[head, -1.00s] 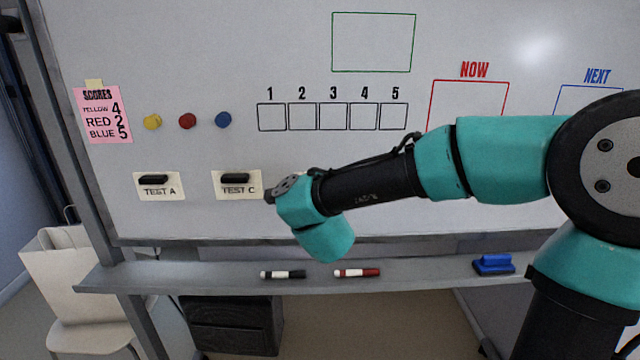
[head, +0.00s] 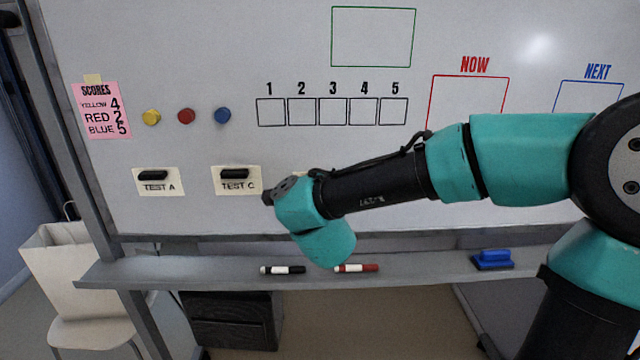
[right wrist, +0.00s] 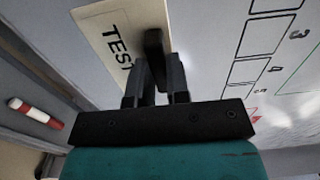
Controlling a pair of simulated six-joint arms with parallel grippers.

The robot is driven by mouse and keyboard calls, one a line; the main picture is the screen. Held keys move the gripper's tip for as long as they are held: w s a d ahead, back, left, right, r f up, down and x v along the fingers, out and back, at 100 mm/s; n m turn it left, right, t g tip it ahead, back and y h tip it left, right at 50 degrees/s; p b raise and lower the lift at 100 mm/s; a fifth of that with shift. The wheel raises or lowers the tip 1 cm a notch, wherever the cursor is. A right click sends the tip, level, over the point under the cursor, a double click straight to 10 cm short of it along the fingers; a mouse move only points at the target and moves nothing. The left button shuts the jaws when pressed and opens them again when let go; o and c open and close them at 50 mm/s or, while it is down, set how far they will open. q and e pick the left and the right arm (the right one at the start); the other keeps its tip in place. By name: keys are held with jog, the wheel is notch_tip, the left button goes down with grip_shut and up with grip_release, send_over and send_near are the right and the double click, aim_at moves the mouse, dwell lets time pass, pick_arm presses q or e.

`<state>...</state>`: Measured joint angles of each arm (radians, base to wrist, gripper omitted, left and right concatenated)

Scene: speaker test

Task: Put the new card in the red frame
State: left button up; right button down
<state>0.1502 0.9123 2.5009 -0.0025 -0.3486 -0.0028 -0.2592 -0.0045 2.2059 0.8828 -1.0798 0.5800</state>
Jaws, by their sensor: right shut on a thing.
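The red frame (head: 468,104) under the word NOW is drawn on the whiteboard and its visible inside is empty; my right arm covers its lower part. In the right wrist view my right gripper (right wrist: 155,88) is shut on the black bar (right wrist: 154,48) of a cream card (right wrist: 100,28). The card reads TEST; its letter is hidden. It lies at or close to the board; contact is unclear. In the head view my right wrist hides the gripper. The TEST A card (head: 158,188) and TEST C card (head: 237,187) are on the board at left. My left gripper is out of view.
Numbered boxes (head: 333,111), a green frame (head: 374,65) and a blue NEXT frame (head: 590,97) are on the board. Coloured magnets (head: 187,116) and a pink score sheet (head: 101,124) are at left. The tray (head: 420,265) holds two markers (head: 357,268) and a blue eraser (head: 493,258).

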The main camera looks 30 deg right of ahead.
jog(key=shift+v, duration=1.3)
send_near(469, 95)
jog(key=v, duration=0.3)
dwell(0.3)
jog(key=shift+w+d, duration=0.1)
jog(key=shift+w, duration=0.1)
jog(key=shift+x, duration=3.75)
jog(key=shift+w+d, duration=0.25)
jog(key=shift+w, duration=0.2)
